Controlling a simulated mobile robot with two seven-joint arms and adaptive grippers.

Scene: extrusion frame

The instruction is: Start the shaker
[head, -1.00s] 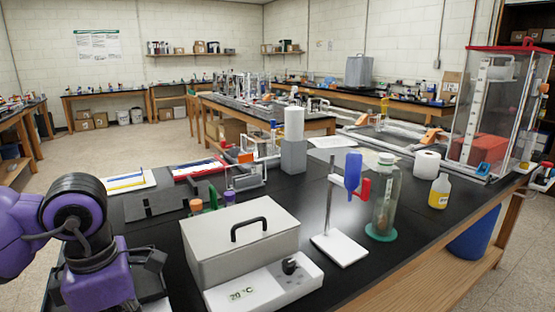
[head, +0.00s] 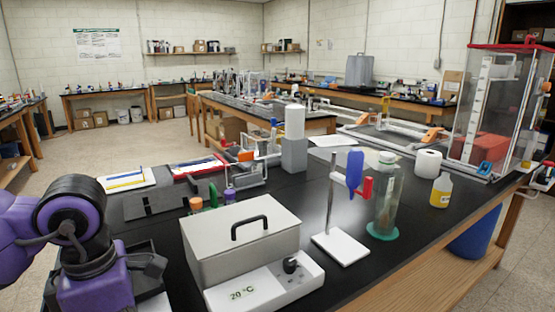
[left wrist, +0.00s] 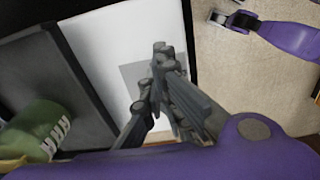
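The shaker is a grey lidded box (head: 222,251) with a black handle on top, at the front of the black bench in the head view. Its white front panel (head: 272,287) carries a "20 °C" label (head: 242,293) and a dark knob (head: 290,266). My left arm comes in at the lower left, to the left of the shaker and apart from it. In the left wrist view my left gripper (left wrist: 161,52) has its fingertips together, with nothing seen between them. The gripper's tips are hard to make out in the head view. My right gripper is out of view.
A stand with a blue-and-red clamp (head: 356,172), a glass bottle (head: 386,203), a yellow bottle (head: 440,192) and a paper roll (head: 427,164) stand right of the shaker. Small coloured-top vials (head: 229,196) stand behind it. Bench surface is clear at the front right.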

